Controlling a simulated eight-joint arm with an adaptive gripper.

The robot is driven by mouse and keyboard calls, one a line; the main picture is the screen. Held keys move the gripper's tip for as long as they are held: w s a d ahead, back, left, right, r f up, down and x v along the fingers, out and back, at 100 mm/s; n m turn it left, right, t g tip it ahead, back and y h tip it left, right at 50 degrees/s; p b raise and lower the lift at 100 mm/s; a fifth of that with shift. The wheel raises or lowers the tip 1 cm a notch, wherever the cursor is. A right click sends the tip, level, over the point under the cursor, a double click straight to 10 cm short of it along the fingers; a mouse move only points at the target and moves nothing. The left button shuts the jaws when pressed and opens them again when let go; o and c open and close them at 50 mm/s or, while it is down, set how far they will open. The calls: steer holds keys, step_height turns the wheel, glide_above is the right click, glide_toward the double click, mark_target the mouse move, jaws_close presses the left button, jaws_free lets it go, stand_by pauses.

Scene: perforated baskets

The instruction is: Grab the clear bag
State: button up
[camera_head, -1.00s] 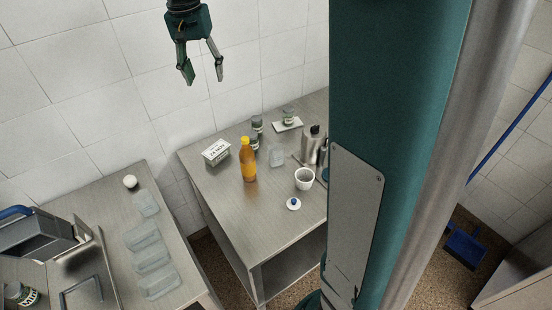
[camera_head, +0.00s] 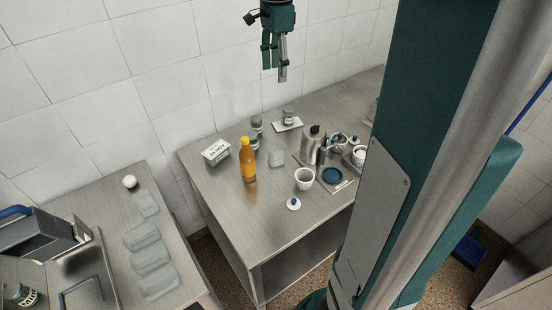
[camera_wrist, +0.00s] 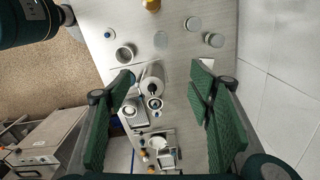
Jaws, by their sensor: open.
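Several clear, see-through bag-like packs lie flat on the left counter, among them a small one (camera_head: 148,204) at the back and larger ones (camera_head: 151,259) in front. Another small clear bag (camera_head: 277,157) lies on the steel table right of the orange bottle; a faint pale patch in the wrist view (camera_wrist: 161,39) appears to be it. I cannot tell which one the task names. My gripper (camera_head: 275,72) hangs high above the back of the steel table, apart from everything. In the wrist view its green fingers (camera_wrist: 160,82) are spread and empty.
The steel table holds an orange bottle (camera_head: 248,160), a label box (camera_head: 216,152), jars (camera_head: 256,126), a white cup (camera_head: 304,178), a lid (camera_head: 293,204) and a metal jug (camera_head: 313,146). The front left of this table is clear. A tiled wall stands behind.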

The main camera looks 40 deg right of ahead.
glide_toward(276, 157)
steer(key=f, duration=0.2)
steer(key=w+d+f, duration=0.1)
steer(key=w+f, duration=0.1)
steer(key=f, duration=0.1)
steer(key=shift+w+d+f, duration=0.2)
steer(key=shift+d+f, duration=0.1)
steer(key=shift+d, duration=0.1)
steer(key=shift+f, duration=1.25)
steer(key=shift+f, duration=0.1)
steer(key=shift+w+f, duration=0.1)
steer(key=shift+f, duration=2.45)
steer(key=c, duration=0.8)
